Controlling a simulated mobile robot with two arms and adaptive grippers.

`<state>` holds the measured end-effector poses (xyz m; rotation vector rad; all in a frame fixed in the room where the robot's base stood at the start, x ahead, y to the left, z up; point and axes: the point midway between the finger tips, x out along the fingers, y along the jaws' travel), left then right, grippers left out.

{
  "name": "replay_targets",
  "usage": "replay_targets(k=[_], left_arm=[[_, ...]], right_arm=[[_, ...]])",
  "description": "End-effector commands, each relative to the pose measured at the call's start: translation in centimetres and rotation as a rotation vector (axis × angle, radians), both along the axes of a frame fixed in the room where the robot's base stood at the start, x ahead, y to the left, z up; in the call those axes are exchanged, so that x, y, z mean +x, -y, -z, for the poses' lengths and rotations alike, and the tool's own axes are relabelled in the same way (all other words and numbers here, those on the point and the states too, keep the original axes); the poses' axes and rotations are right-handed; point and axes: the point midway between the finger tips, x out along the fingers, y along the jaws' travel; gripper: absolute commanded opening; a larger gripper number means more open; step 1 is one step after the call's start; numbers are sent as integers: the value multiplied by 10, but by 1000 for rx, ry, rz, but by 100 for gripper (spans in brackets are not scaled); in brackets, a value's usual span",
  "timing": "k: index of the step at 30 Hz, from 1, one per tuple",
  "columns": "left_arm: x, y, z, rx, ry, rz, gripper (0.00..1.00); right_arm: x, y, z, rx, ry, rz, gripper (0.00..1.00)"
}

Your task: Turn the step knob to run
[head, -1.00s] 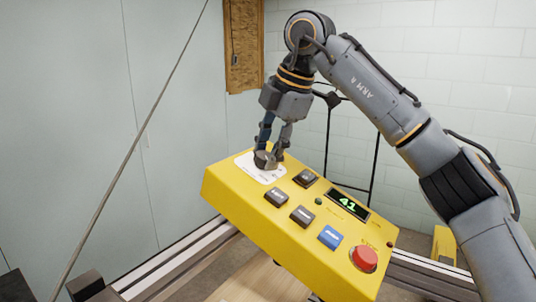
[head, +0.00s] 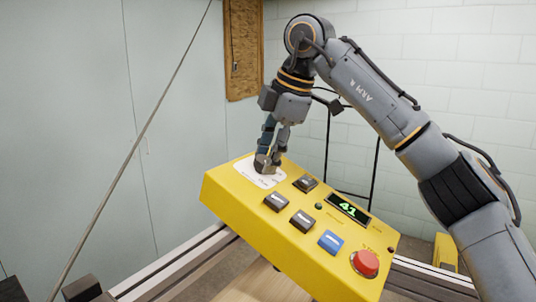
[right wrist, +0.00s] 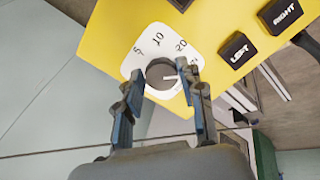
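The step knob (right wrist: 160,73) is a dark round knob with a white pointer line, on a white dial plate (right wrist: 134,60) marked 5, 10 and 20. Its pointer faces right in the right wrist view, towards my right finger; any mark there is hidden. The dial is at the upper left corner of the yellow control box (head: 228,190). My right gripper (head: 266,160) comes down from above with a finger on each side of the knob (right wrist: 161,76), closed on it as far as I can see. My left gripper is not in view.
The box also carries dark buttons, two of them labelled LEFT (right wrist: 238,51) and RIGHT (right wrist: 283,11), a blue button (head: 330,241), a red mushroom button (head: 365,263) and a green display (head: 347,208) reading 41. A thin slanted cable (head: 135,150) crosses the left side.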

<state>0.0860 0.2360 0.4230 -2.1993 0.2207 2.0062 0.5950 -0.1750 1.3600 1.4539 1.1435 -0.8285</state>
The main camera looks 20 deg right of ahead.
Motion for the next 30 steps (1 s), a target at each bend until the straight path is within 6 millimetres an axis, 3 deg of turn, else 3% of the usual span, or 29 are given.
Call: replay_targets(k=[3,14,30], left_arm=[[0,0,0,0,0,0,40],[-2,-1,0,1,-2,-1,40],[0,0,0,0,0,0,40]], right_arm=[[0,0,-1,1,1,0,58],[-2,1,-5,-1,-1,-2,58],[-31,23,-96,-2,1,2,58]])
